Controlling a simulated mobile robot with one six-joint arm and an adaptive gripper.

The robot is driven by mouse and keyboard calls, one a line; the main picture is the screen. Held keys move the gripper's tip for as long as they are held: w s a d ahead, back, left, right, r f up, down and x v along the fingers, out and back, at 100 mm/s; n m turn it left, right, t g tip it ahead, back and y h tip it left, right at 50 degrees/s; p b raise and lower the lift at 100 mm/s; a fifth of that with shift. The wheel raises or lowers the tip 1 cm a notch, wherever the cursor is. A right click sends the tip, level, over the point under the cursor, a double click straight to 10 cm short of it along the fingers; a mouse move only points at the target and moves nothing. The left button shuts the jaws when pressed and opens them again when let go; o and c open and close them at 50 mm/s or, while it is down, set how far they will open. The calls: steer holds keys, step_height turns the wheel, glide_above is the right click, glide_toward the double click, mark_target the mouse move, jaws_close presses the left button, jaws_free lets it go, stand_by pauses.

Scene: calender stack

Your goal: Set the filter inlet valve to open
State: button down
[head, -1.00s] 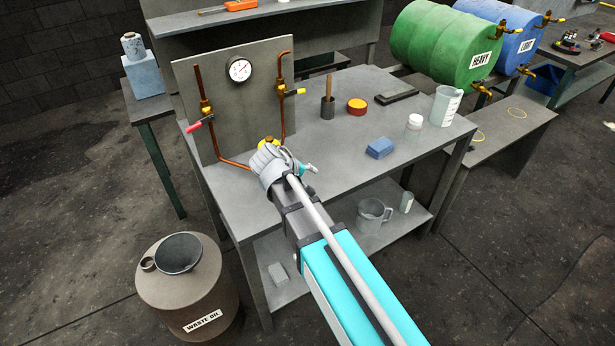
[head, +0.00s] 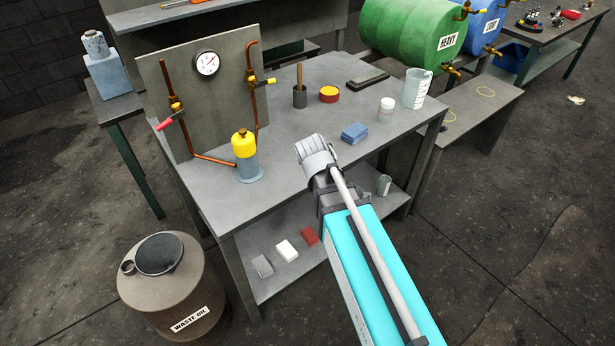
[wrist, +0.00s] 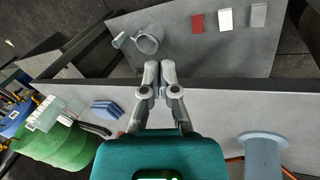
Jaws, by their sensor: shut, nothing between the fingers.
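A grey panel (head: 211,100) with a gauge carries two copper pipes with valves. The left valve (head: 175,104) has a red handle (head: 165,124) pointing down and left, slanted across its pipe. The right valve (head: 252,82) has a yellow handle (head: 270,81) pointing right, crosswise to its pipe. I see no label saying which is the inlet. A yellow-topped filter (head: 245,145) stands in front of the panel where the pipes come down. My gripper (wrist: 158,72) is shut and empty; in the head view it is near the table's front edge, right of the filter, apart from both valves.
The table (head: 300,125) also bears a blue sponge (head: 354,132), a red-and-yellow tin (head: 329,94), a white jar (head: 386,108) and a beaker (head: 416,88). The lower shelf holds a mug (wrist: 150,40) and blocks. A waste oil drum (head: 168,290) stands front left.

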steer(key=s+d+f+m+g+y, duration=0.1)
steer(key=s+d+m+y, duration=0.2)
steer(key=s+d, duration=0.4)
steer(key=shift+g+y, duration=0.3)
steer(key=shift+g, duration=0.1)
steer(key=shift+w+d, duration=0.1)
